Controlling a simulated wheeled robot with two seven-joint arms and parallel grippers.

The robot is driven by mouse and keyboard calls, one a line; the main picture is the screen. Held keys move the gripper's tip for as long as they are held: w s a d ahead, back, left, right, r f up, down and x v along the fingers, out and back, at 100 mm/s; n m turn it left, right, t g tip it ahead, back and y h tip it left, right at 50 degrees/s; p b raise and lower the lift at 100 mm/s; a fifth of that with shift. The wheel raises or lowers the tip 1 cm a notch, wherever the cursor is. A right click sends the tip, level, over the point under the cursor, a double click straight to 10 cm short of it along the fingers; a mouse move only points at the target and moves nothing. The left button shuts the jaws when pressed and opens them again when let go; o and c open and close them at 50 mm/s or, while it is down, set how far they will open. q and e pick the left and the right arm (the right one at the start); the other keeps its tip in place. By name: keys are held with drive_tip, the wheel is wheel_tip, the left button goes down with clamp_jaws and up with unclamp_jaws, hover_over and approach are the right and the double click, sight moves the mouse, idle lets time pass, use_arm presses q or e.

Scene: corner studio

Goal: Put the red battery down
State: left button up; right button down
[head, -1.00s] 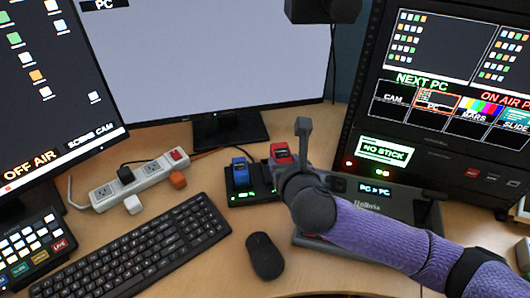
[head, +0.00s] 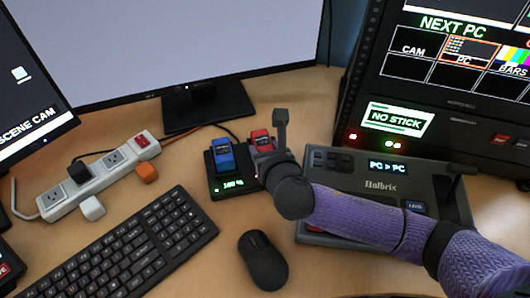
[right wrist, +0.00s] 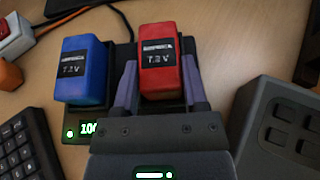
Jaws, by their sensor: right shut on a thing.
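The red battery (head: 262,138), marked 7.2 V, is between the two fingers of my right gripper (right wrist: 158,88), which is shut on it. It also shows in the right wrist view (right wrist: 158,85). It is upright at the right-hand bay of the black charger (head: 224,190); I cannot tell whether it rests in the bay or is held just above it. A blue battery (head: 222,153) stands in the charger's left bay, left of my right gripper; it shows in the right wrist view too (right wrist: 82,82). My left gripper is not in view.
A white power strip (head: 100,180) lies at the left. A black keyboard (head: 135,250) and mouse (head: 262,260) lie in front of the charger. A grey switcher console (head: 385,190) is close on the right. Monitors stand behind. Bare desk lies between keyboard and mouse.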

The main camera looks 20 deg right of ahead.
drive_tip(key=shift+r, duration=0.1)
drive_tip(key=shift+c, duration=1.6)
unclamp_jaws()
drive_tip(key=shift+o, duration=1)
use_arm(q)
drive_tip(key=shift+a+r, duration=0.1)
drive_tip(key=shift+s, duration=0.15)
use_arm(e)
drive_tip(key=shift+s+r, duration=0.15)
drive_tip(key=shift+r, duration=0.05)
use_arm(q)
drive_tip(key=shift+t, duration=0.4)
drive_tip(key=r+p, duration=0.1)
drive_tip(key=p, duration=0.1)
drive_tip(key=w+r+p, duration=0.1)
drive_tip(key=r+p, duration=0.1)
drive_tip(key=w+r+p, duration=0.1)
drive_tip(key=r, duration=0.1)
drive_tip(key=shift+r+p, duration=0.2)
drive_tip(key=shift+p, duration=0.2)
use_arm(e)
drive_tip(key=v, duration=1.1)
drive_tip(key=shift+s, duration=0.35)
